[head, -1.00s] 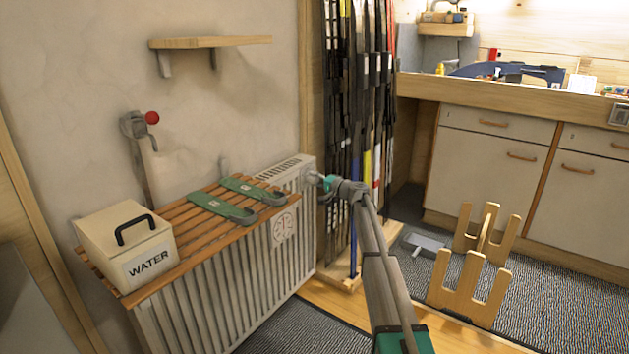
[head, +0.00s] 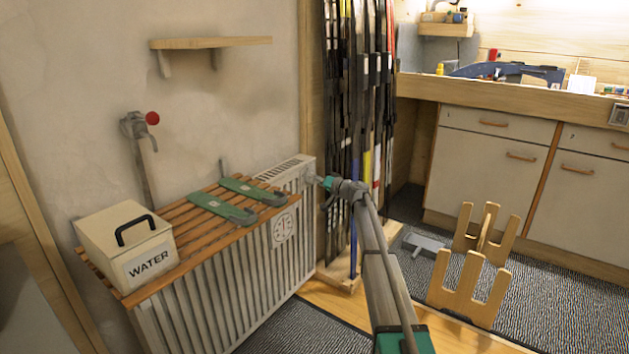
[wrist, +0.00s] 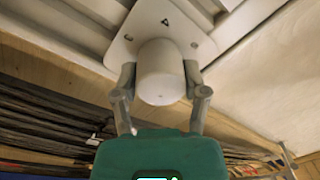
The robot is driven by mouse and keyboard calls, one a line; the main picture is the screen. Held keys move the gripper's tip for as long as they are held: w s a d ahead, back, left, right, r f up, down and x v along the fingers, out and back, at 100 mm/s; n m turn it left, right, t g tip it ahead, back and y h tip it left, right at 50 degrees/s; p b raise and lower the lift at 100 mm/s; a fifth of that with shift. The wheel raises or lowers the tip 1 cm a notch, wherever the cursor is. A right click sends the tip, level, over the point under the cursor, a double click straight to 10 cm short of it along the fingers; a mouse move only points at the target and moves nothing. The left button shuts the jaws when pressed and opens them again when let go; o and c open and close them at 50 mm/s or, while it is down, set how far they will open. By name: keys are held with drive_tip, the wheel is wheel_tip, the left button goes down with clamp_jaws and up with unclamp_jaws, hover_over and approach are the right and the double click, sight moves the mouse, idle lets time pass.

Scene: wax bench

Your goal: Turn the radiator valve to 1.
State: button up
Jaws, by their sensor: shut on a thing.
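The radiator valve is a white round knob (wrist: 160,72) on a pale plate (wrist: 185,22) with small marks, in the wrist view. A dark triangle mark shows on the plate beyond the knob; I cannot read any number. My gripper (wrist: 160,85) has one finger on each side of the knob and is shut on it. In the head view my gripper (head: 322,183) is at the right end of the white radiator (head: 305,235), where it and the distance hide most of the knob.
Skis (head: 372,130) stand close behind my gripper. A wooden stand (head: 470,280) is on the floor at right.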

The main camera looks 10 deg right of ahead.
drive_tip(key=o, duration=1.1)
drive_tip(key=shift+o, duration=0.2)
drive_tip(key=shift+m, duration=0.5)
